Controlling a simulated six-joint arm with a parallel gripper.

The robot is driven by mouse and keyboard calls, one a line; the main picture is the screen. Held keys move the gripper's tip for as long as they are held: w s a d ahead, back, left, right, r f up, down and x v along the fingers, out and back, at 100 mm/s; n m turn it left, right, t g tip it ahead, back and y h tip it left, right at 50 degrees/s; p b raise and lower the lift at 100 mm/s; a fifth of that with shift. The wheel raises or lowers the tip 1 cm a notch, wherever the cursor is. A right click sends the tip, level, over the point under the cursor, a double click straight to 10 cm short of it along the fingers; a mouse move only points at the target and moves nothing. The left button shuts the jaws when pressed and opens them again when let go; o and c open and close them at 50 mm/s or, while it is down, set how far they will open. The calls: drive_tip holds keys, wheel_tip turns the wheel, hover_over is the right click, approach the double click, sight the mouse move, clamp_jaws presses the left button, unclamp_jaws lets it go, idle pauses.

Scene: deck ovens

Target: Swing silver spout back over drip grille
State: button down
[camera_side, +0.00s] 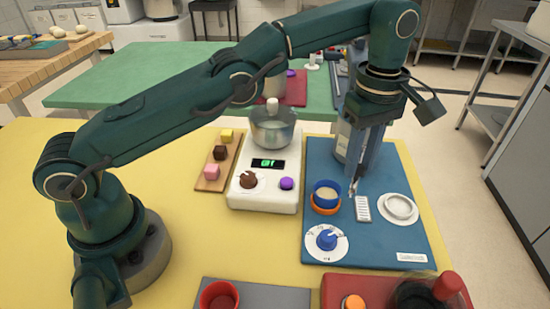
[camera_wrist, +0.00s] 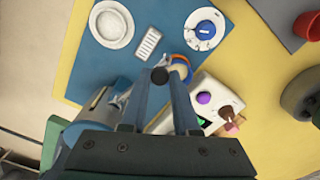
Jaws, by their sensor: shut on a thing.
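The white slatted drip grille (camera_side: 362,208) lies on the blue mat (camera_side: 375,243). It also shows in the wrist view (camera_wrist: 149,44). My gripper (camera_side: 353,184) points down just behind the grille, beside a blue cup. In the wrist view my gripper (camera_wrist: 170,73) is shut on a small dark-ended part, which I take to be the silver spout. The spout is mostly hidden by the fingers and the arm. A grey-blue body (camera_wrist: 97,108) with silver parts stands left of the fingers in the wrist view. The spout's exact angle to the grille cannot be told.
A blue cup (camera_side: 326,190) on an orange ring is close left of my gripper. A white round dish (camera_side: 399,208) lies right of the grille. A blue dial (camera_side: 327,240) is in front. A white scale (camera_side: 265,180) with a metal bowl stands left.

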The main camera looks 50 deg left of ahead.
idle(0.4)
drive_tip(key=c, duration=0.7)
unclamp_jaws()
drive_tip(key=shift+o, duration=0.2)
drive_tip(key=shift+a, duration=0.15)
